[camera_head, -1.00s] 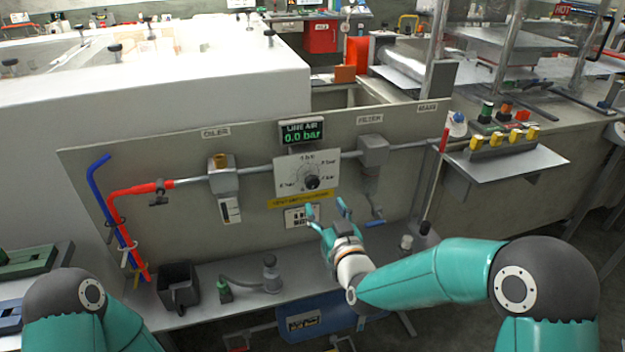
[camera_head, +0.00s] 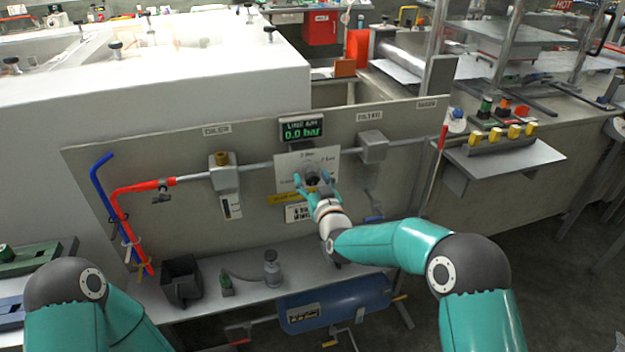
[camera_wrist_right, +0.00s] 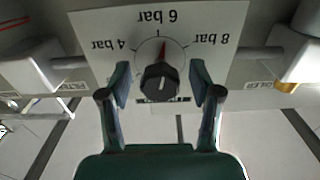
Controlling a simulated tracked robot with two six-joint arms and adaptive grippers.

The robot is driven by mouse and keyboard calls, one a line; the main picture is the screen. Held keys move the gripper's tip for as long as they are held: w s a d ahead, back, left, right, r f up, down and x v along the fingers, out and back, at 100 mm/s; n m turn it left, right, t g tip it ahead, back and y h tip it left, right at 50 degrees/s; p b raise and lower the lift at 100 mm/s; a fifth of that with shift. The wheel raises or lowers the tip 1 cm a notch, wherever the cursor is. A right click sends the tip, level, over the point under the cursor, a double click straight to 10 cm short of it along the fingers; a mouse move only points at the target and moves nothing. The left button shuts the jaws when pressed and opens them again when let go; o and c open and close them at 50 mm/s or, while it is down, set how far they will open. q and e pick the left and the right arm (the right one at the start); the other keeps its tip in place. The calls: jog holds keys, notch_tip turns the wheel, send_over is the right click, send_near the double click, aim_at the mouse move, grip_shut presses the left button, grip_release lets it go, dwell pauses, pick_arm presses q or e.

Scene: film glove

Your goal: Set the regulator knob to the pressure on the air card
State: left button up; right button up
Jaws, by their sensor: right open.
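The dark regulator knob (camera_wrist_right: 160,84) sits on a white dial plate (camera_wrist_right: 90,28) with bar labels that look inverted in the wrist view. A red pointer mark at the knob points up toward the middle label, which seems to read 6 bar. My right gripper (camera_head: 313,179) is open, its teal fingers on either side of the knob with gaps showing. In the head view it partly hides the knob and plate. A white card (camera_head: 298,213) hangs below the plate; its print is too small to read surely. The line air display (camera_head: 302,131) reads 0.0 bar. My left gripper is out of view.
The panel carries a pipe with an oiler (camera_head: 223,178) on the left and a filter (camera_head: 373,147) on the right. A black bin (camera_head: 181,281) and small fittings stand on the shelf below. A blue tank (camera_head: 335,302) lies under it.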

jog(key=c, duration=1.2)
jog(key=shift+o, duration=0.2)
jog(key=n+b, duration=0.1)
jog(key=b, duration=0.2)
jog(key=shift+f+n, duration=0.2)
jog(key=shift+n, duration=0.2)
jog(key=shift+r+n+b, duration=0.15)
jog(key=shift+n+b, duration=0.25)
jog(key=shift+b, duration=0.15)
jog(key=shift+r, duration=0.1)
jog(key=o, duration=1.2)
jog(key=shift+c, duration=0.2)
jog(key=shift+s, duration=0.1)
jog(key=v, duration=1.1)
jog(key=shift+s, duration=0.4)
